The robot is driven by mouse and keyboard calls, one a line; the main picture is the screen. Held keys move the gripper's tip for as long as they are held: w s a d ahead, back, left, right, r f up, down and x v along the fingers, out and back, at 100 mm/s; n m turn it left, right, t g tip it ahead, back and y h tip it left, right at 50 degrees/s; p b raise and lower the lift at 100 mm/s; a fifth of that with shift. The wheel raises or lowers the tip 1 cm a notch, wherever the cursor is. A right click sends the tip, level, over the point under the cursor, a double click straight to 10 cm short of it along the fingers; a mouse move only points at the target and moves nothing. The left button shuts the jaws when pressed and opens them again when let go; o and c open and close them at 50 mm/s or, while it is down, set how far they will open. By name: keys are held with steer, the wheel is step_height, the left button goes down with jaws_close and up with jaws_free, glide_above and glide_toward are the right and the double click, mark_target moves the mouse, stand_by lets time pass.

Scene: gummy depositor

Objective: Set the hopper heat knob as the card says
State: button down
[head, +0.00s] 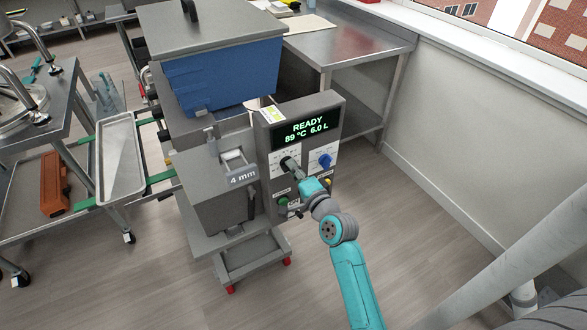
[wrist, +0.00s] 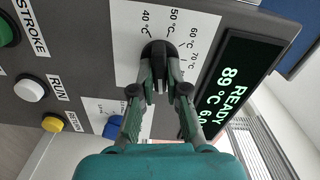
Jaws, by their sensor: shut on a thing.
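The black heat knob (head: 287,162) is on the depositor's control panel, left of the blue knob (head: 325,160). My gripper (wrist: 160,76) is shut on the heat knob (wrist: 155,48) in the wrist view. Scale marks 40, 50, 60 and 70 °C show around it; the fingers hide part of the dial, and I cannot tell its exact setting. The display (head: 306,128) reads READY, 89 °C, 6.0 L.
Green (wrist: 6,32), white (wrist: 30,88) and yellow (wrist: 52,124) buttons sit beside the dial. The blue hopper (head: 220,78) stands behind the panel. A steel table (head: 345,45) is at the back right. The floor right of the machine is clear.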

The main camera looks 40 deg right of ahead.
stand_by(0.4)
steer(key=c, duration=1.2)
jaws_free()
steer(key=v, duration=1.2)
steer(key=s+a+f+n+g+y, duration=0.1)
steer(key=s+a+f+n, duration=0.25)
steer(key=s+a, duration=0.25)
steer(key=s+a+f+n+g, duration=0.1)
steer(key=s+a+f+n, duration=0.25)
steer(key=s+a, duration=0.35)
steer(key=s+a+r+n+y, duration=0.1)
steer(key=s+a+n, duration=0.1)
steer(key=s+n, duration=0.2)
steer(key=s+a+r+n+y, duration=0.1)
steer(key=s+a+r+n, duration=0.1)
steer(key=s, duration=0.4)
steer(key=s+a+r+n+y, duration=0.2)
steer(key=s+a+n, duration=0.2)
steer(key=s+n, duration=0.1)
steer(key=shift+n+g, duration=0.3)
steer(key=shift+n, duration=0.3)
